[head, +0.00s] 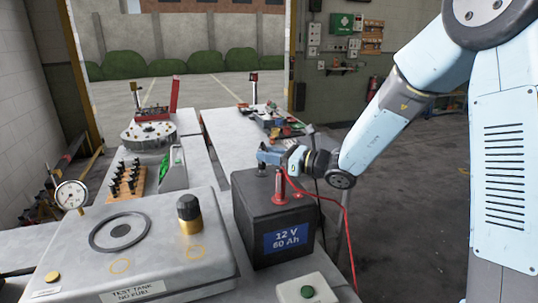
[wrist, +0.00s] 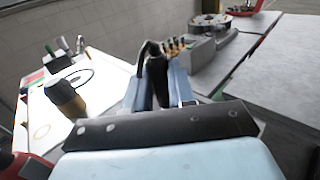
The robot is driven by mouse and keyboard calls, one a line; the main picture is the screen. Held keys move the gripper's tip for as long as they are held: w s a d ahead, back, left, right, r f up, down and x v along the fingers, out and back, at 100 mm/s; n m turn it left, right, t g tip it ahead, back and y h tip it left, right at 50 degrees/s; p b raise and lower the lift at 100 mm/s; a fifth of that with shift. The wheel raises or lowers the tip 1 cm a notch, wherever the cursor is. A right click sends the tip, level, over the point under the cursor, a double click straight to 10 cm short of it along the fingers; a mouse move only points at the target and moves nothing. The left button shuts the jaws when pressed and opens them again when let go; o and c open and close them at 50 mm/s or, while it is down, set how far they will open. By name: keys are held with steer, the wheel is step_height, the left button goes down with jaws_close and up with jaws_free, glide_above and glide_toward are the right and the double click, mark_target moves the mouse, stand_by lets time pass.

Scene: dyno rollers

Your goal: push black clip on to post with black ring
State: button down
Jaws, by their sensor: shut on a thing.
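My gripper (head: 268,157) is above the top of the black battery (head: 255,222), toward its back left corner. It also shows in the wrist view, where its two blue fingers are shut on the black clip (wrist: 157,72). In the head view the fingers mostly hide the clip. A short dark shape just below the fingers appears to be the post with the black ring (head: 262,173). I cannot tell whether clip and post touch. The red clip (head: 280,186) stands upright on the battery's nearer post, with a red cable running off right.
Left of the battery is a grey test tank (head: 70,262) with a black-and-brass cap (head: 189,214) and a dial gauge (head: 71,195). A box with a green button (head: 307,292) stands in front. A wooden rack (head: 125,180) and further benches lie behind.

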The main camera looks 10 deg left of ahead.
steer(key=shift+f, duration=0.4)
steer(key=c, duration=0.9)
jaws_free()
steer(key=shift+o, duration=0.2)
steer(key=v, duration=1.3)
steer(key=s+d+r+n+g+h, duration=0.1)
steer(key=s+d+n+g+h, duration=0.1)
steer(key=s+d+n+h, duration=0.35)
steer(key=s+d+r+n+g+h, duration=0.1)
steer(key=s+d+n+g+h, duration=0.15)
steer(key=s+n, duration=0.6)
steer(key=s+d+r+n+t+h, duration=0.3)
steer(key=s+d+h, duration=0.1)
steer(key=d, duration=0.4)
steer(key=s+d+r+n+t+h, duration=0.3)
steer(key=s+d+h, duration=0.1)
steer(key=d, duration=0.5)
steer(key=shift+s+n+h, duration=0.2)
steer(key=shift+n+h, duration=0.1)
steer(key=shift+h, duration=0.5)
